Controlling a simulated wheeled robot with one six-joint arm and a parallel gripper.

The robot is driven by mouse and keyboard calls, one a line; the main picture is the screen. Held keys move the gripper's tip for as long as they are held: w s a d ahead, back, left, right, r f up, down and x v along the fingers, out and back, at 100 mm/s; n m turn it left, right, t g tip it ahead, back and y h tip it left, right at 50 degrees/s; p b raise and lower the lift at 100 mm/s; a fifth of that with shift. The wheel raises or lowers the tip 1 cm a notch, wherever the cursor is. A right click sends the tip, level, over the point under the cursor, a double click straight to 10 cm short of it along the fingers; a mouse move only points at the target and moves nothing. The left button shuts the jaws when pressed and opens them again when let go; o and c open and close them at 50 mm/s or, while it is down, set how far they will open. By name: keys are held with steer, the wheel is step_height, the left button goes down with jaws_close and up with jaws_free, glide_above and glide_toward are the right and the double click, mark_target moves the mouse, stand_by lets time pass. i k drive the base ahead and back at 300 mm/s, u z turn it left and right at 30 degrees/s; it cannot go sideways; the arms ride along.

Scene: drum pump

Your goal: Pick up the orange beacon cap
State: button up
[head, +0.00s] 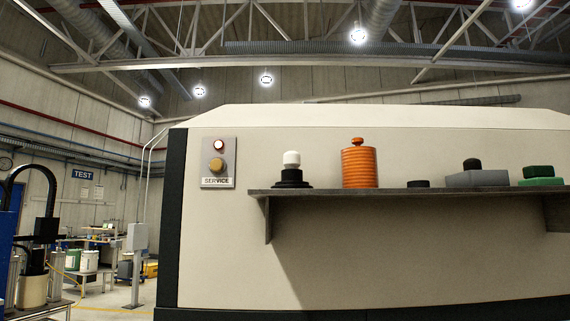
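The orange beacon cap (359,167) is a ribbed orange cylinder with a small knob on top. It stands upright on a dark grey shelf (400,199) fixed to the front of a large cream machine housing. A black stepped base with a white knob (291,170) stands to its left, with a gap between them. A low black disc (418,184) lies to its right. My gripper does not show in this view.
A grey block with a black knob (477,177) and green blocks (541,175) stand further right on the shelf. A SERVICE panel (218,163) with a lamp and a yellow button is left of the shelf. Space above the shelf is clear.

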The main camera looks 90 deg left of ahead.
mark_target(359, 166)
steer(key=u, duration=3.55)
